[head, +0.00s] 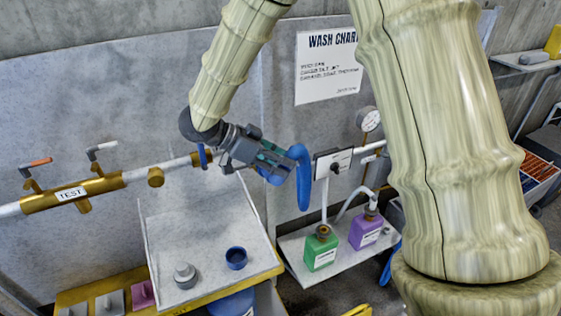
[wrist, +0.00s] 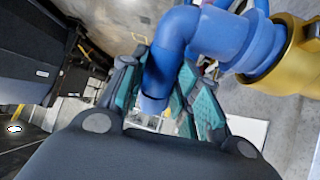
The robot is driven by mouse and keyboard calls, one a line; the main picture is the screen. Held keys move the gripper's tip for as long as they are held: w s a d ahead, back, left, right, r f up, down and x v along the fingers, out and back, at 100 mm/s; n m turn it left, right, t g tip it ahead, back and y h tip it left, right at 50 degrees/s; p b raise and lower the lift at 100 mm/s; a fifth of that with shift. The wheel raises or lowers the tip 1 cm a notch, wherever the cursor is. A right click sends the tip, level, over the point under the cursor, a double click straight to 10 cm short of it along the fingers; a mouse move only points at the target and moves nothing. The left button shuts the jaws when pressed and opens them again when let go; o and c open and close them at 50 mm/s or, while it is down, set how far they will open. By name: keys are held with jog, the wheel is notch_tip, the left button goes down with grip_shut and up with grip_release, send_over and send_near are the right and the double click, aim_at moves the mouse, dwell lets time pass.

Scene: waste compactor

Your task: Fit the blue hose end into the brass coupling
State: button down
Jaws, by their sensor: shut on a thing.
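The blue hose (head: 303,178) is in my gripper (head: 275,160). In the head view it bends over and hangs down at the gripper's right side. In the wrist view the blue hose (wrist: 168,60) passes between the teal finger pads of my gripper (wrist: 165,98), which is shut on it. Its thick blue end points right, at the brass coupling (wrist: 288,58). The end's collar meets or overlaps the coupling's mouth in that view; how deep it sits I cannot tell. In the head view the brass coupling (head: 196,160) is at the pipe's right end, beside a blue ring, partly hidden by my gripper.
The brass TEST pipe (head: 72,194) with two small levers runs along the left wall. Below are a grey tray (head: 205,215) with a blue cup (head: 236,258) and a grey knob (head: 185,276). Green (head: 321,250) and purple (head: 366,230) bottles stand on a shelf right of it.

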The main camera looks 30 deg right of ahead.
jog(key=shift+w+p, duration=0.35)
jog(key=shift+w, duration=0.5)
dwell(0.3)
jog(key=c, duration=1)
grip_release()
jog(key=shift+s, duration=0.1)
jog(key=shift+o, duration=1.3)
jog(key=shift+r, duration=0.15)
